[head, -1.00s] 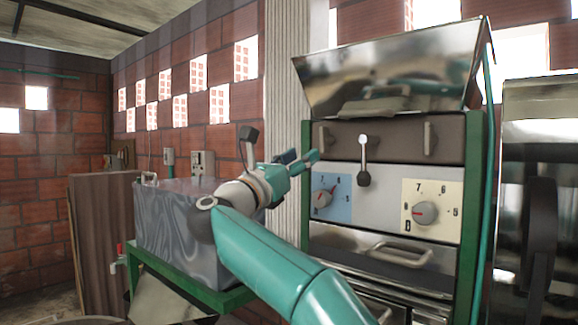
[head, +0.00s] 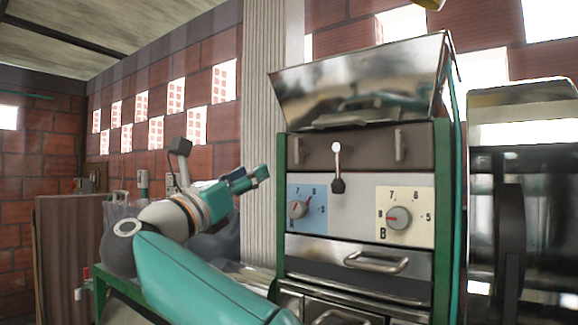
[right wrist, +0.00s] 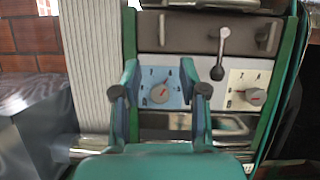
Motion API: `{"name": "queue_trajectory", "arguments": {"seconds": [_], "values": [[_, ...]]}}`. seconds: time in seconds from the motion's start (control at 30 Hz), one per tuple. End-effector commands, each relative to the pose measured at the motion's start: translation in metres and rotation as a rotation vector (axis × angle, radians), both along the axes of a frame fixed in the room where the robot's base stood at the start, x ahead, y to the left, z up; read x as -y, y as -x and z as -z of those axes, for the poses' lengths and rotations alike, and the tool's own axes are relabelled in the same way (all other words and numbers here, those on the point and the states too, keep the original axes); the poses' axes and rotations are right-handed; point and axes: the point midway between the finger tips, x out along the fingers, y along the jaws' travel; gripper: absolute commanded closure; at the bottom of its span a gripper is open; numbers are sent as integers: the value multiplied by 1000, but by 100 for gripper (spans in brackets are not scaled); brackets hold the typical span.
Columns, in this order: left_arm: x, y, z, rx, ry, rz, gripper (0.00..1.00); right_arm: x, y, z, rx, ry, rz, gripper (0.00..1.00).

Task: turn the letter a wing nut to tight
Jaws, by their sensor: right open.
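My left gripper is not in view.
A lever (head: 337,168) hangs above and between the plates. A drawer handle (head: 376,263) juts out below them. A ribbed white column (head: 262,130) stands left of the machine. A grey metal box (right wrist: 30,115) stands at the left in the right wrist view.

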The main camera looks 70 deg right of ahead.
Motion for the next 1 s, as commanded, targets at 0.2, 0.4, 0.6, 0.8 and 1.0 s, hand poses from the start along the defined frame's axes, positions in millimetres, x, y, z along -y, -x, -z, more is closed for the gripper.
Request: {"name": "queue_trajectory", "arguments": {"seconds": [0.2,0.4,0.6,0.8,1.0], "values": [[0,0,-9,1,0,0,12,14,5,-11,-6,-2,7,57],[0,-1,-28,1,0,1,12,48,14,-28,-5,-2,10,57],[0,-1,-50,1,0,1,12,88,22,-46,-6,-2,10,57],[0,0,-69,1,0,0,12,123,29,-59,-5,-2,9,57],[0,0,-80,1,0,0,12,143,33,-65,-5,-2,6,57]]}}
